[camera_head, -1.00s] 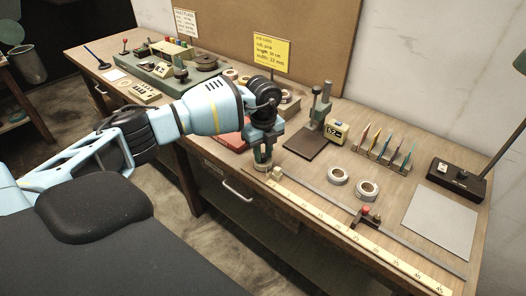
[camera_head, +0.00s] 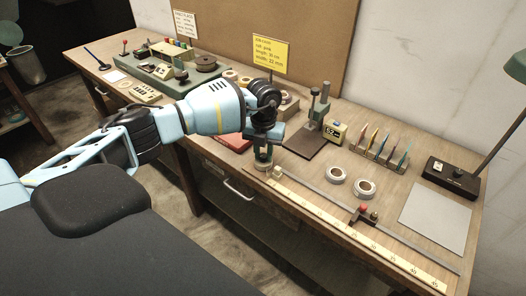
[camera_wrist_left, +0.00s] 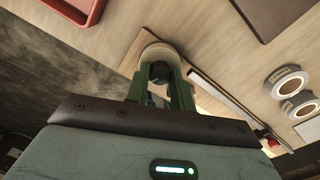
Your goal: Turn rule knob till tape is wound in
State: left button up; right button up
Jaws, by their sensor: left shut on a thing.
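The long cream rule (camera_head: 355,232) with printed numbers lies along the front edge of the bench. At its left end my left gripper (camera_head: 262,161) points down and is shut on the rule knob. In the left wrist view the dark knob (camera_wrist_left: 159,71) sits between the two green fingers, above a round pale base (camera_wrist_left: 160,49). The fingers hide part of the knob. No tape shows clearly along the rule. A slider with a red knob (camera_head: 363,209) sits on the metal bar beside the rule. My right gripper is not in view.
Two white rolls (camera_head: 337,175) lie behind the rule.

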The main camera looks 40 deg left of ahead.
pick_arm(q)
jog(key=m, duration=0.5)
jog(key=shift+m, duration=0.3)
jog(key=m, duration=0.2)
jog(key=shift+m, duration=0.3)
jog(key=m+b, duration=0.1)
jog(key=m, duration=0.5)
jog(key=shift+f, duration=0.1)
jog(key=shift+m+b, duration=0.55)
jog(key=shift+m, duration=1.85)
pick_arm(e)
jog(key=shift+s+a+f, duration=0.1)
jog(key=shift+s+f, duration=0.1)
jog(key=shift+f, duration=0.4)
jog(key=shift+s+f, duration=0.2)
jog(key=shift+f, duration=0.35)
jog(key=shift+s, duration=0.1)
pick_arm(q)
jog(key=o, duration=1)
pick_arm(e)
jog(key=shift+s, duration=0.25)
